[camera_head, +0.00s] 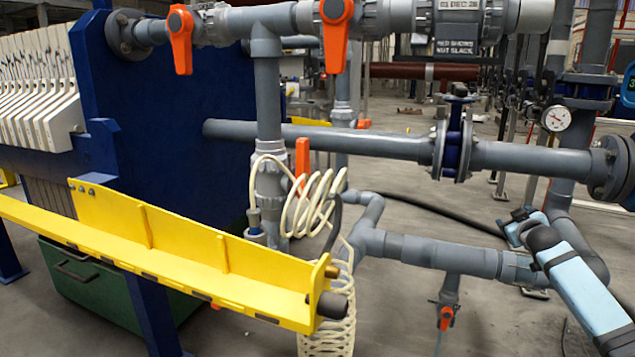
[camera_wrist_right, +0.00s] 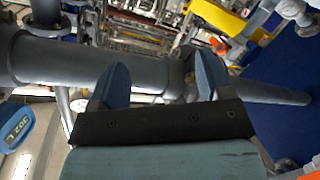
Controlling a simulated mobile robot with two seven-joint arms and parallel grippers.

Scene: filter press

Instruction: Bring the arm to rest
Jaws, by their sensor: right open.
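My right arm (camera_head: 580,280) is light blue with a dark joint and comes in from the lower right in the head view. It reaches up beside the grey pipework, and I cannot make out its fingers there. In the right wrist view my right gripper (camera_wrist_right: 160,78) shows two blue fingers on a black palm, spread apart with nothing held between them. A thick grey pipe (camera_wrist_right: 65,62) runs across behind the fingers; I cannot tell how close it is. My left gripper is in neither view.
Grey pipes (camera_head: 380,143) with orange-handled valves (camera_head: 181,40) cross the scene. A pressure gauge (camera_head: 556,118) is near the arm. A yellow beam (camera_head: 190,255), a coiled cream hose (camera_head: 315,205) and the blue press plate (camera_head: 180,100) are at left. Some floor (camera_head: 480,315) at lower centre is clear.

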